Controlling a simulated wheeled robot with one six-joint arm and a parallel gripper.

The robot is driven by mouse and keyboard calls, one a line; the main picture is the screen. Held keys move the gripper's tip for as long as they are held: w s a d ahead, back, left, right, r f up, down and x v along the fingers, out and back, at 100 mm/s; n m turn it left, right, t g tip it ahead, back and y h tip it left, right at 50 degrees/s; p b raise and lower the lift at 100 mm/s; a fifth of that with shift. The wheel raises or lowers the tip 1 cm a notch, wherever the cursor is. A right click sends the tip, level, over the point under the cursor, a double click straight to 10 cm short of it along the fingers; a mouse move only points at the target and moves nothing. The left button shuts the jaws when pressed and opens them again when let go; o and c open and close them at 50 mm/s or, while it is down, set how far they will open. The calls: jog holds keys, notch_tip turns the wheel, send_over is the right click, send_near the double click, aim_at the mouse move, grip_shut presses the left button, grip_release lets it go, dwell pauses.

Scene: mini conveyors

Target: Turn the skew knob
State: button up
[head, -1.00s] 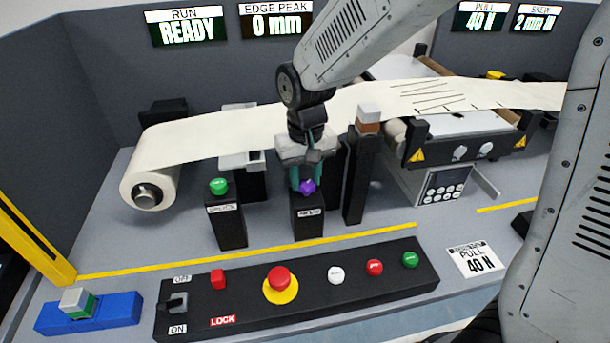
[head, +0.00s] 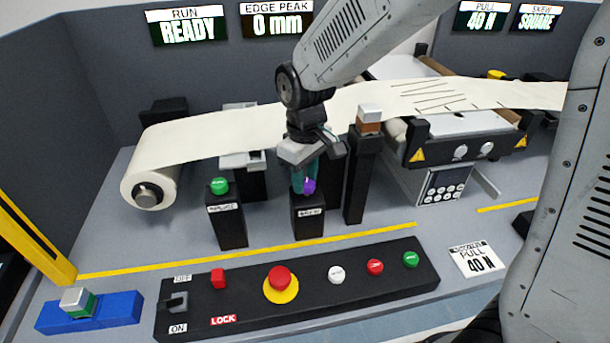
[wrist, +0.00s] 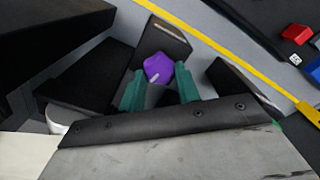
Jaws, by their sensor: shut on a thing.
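The purple skew knob (head: 309,186) sits on top of a black post (head: 309,222) with a white label. My gripper (head: 305,178) points down over the post, with its teal fingers at the knob. In the wrist view the purple knob (wrist: 158,68) shows a short pale mark and lies between the two teal fingertips (wrist: 160,88). My gripper is shut on the knob. The skew display (head: 539,18) at the top right reads SQUARE.
A post with a green knob (head: 219,186) stands left of the skew post, and a taller black post (head: 361,180) stands close on its right. A cream web (head: 230,133) runs behind. A black button panel (head: 300,285) lies in front.

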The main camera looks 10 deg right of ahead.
aim_at(305, 182)
jog(key=shift+n, duration=0.6)
jog(key=shift+a, duration=0.1)
jog(key=o, duration=1)
jog(key=shift+c, duration=0.2)
notch_tip(305, 182, up, 8)
jog(key=shift+f, duration=0.1)
